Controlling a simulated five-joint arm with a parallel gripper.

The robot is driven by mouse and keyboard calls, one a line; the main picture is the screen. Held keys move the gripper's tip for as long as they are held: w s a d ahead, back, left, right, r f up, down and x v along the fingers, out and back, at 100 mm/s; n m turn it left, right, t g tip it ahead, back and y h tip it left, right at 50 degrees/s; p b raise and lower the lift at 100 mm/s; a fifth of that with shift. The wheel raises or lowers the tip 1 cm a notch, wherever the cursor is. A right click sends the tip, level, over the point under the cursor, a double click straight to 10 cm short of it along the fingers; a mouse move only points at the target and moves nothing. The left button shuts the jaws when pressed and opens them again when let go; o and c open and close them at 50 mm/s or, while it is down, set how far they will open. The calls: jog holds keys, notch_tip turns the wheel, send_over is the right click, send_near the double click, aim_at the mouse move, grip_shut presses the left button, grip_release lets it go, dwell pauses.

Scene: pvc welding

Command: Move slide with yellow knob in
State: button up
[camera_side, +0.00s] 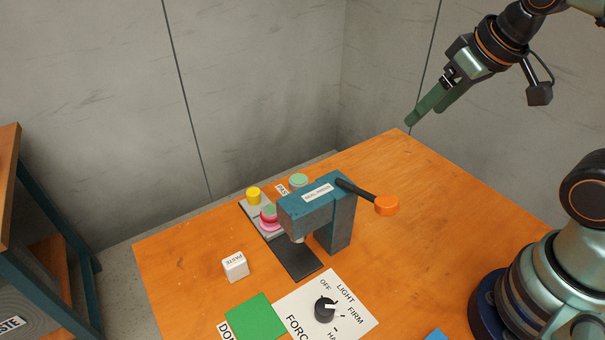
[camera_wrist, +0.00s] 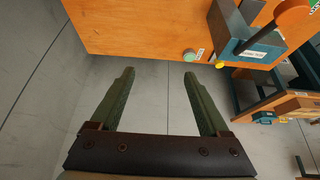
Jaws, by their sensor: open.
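The yellow knob (camera_side: 253,195) stands on the far end of a light grey slide (camera_side: 247,209) at the left of the press in the side view. The yellow knob also shows in the wrist view (camera_wrist: 219,64), beside the teal press. My gripper (camera_side: 425,110) is raised in the air at the upper right of the side view, well away from the knob. Its two green fingers (camera_wrist: 157,75) are apart with nothing between them.
The teal press (camera_side: 318,200) has a dark lever with an orange end (camera_side: 386,205). The table's right side is mostly clear.

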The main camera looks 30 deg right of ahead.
jog(key=shift+c, duration=0.8)
jog(key=n+g, duration=0.6)
jog(key=n, duration=0.3)
send_over(253, 192)
notch_tip(253, 192, down, 12)
notch_tip(253, 192, down, 11)
